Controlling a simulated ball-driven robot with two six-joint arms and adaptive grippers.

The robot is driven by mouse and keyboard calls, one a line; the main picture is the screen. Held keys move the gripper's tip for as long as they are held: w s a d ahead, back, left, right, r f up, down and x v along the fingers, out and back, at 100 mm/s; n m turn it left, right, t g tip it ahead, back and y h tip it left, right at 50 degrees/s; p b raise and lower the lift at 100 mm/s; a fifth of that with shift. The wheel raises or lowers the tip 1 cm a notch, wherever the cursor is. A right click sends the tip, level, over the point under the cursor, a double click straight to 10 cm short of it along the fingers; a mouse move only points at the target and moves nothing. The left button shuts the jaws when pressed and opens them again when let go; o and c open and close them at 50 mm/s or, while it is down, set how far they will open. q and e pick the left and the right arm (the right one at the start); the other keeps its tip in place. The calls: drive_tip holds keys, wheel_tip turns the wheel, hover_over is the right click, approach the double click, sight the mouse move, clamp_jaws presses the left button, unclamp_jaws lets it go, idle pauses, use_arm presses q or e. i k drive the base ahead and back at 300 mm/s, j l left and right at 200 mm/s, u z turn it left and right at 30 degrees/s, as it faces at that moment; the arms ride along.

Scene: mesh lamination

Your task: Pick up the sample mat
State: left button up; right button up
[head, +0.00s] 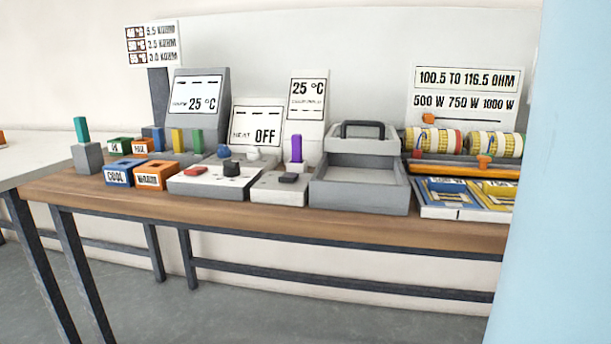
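I cannot tell for sure which thing is the sample mat. A blue flat piece (446,187) and a yellow flat piece (497,190) lie side by side on a white two-part board (436,212) at the right end of the wooden bench (270,224). The yellow piece is partly cut off by a pale blue surface. Neither of my grippers shows in the head view.
A grey tray with a raised lid (360,198) stands left of the board. Patterned rolls (434,141) lie behind it. Control boxes (209,184), COOL (118,179) and WARM (151,182) boxes and display panels (257,125) fill the left. A pale blue surface (560,180) blocks the right.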

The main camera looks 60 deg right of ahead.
sight(442, 192)
drive_tip(key=k+z, duration=0.1)
drive_tip(key=z, duration=2.8)
